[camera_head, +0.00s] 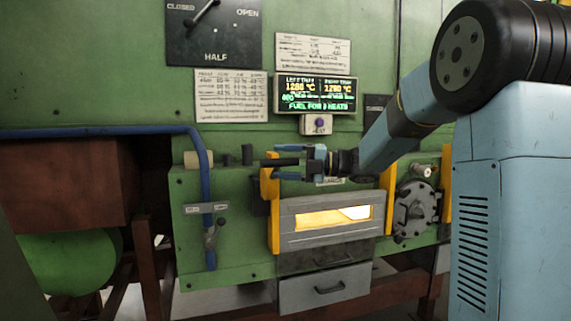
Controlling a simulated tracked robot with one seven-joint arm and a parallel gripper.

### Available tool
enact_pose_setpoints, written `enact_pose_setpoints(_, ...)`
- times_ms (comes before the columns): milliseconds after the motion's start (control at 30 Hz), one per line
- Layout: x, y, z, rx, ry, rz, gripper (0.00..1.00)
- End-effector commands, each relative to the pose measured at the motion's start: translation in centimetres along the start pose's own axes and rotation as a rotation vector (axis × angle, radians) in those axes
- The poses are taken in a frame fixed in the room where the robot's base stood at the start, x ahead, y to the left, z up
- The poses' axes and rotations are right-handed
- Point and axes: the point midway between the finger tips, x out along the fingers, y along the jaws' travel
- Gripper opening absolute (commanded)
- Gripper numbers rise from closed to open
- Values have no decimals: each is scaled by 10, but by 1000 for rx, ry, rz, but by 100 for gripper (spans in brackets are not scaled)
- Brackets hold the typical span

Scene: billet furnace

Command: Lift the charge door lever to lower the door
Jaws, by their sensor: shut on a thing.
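The charge door lever (270,162) has a black, roughly level grip beside the yellow left upright (274,215). My gripper (288,163), with blue fingers, reaches in from the right and is shut on the lever's grip. Its fingers cover part of the grip, and the lever's pivot cannot be made out. The grey charge door (300,238) stands below my gripper, between the yellow uprights. Orange-yellow glow shows through a wide slot in it. The dial (215,38) at the top left is marked CLOSED, HALF and OPEN; its top is cut off.
A blue pipe (207,180) with a valve runs down left of the lever. A lit display (315,95) hangs above. A grey drawer (300,292) is underneath. My arm crosses the upper right.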

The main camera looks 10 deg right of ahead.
Motion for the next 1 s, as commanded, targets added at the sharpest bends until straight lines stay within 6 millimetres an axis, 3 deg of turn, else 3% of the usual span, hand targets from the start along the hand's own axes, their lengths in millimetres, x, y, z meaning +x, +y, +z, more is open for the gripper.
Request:
enact_pose_setpoints(267, -37, 3, 5, -8, -18, 3, 51)
enact_pose_setpoints(700, -115, 1, 0, -3, -4, 0, 51)
enact_pose_setpoints(1000, -136, 0, -1, -2, 0, -1, 51)
